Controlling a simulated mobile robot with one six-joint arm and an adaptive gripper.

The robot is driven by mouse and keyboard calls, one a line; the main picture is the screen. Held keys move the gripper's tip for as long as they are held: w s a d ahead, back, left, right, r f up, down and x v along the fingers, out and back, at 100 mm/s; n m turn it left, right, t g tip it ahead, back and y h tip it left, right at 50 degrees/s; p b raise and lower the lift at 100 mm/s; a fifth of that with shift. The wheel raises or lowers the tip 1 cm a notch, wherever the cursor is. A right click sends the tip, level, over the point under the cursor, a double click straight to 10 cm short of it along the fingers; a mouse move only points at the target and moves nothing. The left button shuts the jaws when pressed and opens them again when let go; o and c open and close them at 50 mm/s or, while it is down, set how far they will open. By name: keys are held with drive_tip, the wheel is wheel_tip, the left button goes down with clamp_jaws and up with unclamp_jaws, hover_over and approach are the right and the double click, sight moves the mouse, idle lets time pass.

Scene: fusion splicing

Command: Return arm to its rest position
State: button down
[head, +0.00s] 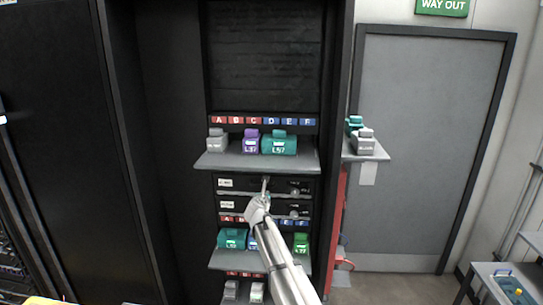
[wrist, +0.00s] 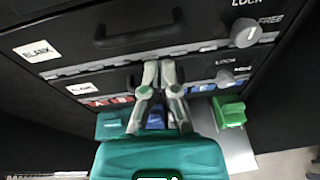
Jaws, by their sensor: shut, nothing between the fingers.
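My gripper (head: 265,186) is shut and empty in front of the black drawer panel in the head view. My grey arm reaches up to it from the bottom. In the wrist view the two fingers of my gripper (wrist: 158,68) meet near the front of the lower drawer. I cannot tell whether the tips touch the drawer.
An upper shelf (head: 218,160) holds grey, purple and teal modules above my gripper. A lower shelf (head: 250,262) holds teal, blue and green modules around my arm. A side shelf (head: 372,152) stands right. A large teal shape (wrist: 160,158) fills the wrist view's bottom.

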drive_tip(key=s+d+f+m+g+h+b, duration=0.1)
drive_tip(key=s+d+f+m+g+b, duration=0.4)
drive_tip(key=s+d+f+m, duration=0.5)
drive_tip(key=s+d+f+m+g+h+b, duration=0.25)
drive_tip(key=s+d+f+m+b, duration=0.5)
drive_tip(key=f, duration=0.45)
drive_tip(key=s+d+f+m+g+y+b, duration=0.1)
drive_tip(key=s+f+m+g+b, duration=0.3)
drive_tip(key=s+f+m, duration=0.4)
drive_tip(key=s+d+f+m+g+y+b, duration=0.2)
drive_tip(key=s+f+m+g+y+b, duration=0.2)
drive_tip(key=s, duration=1.3)
wheel_tip(320, 180, down, 5)
drive_tip(key=m+b, duration=0.2)
drive_tip(key=m, duration=0.2)
drive_tip(key=shift+d+r+b, duration=0.2)
drive_tip(key=shift+b, duration=0.15)
drive_tip(key=shift+y, duration=0.25)
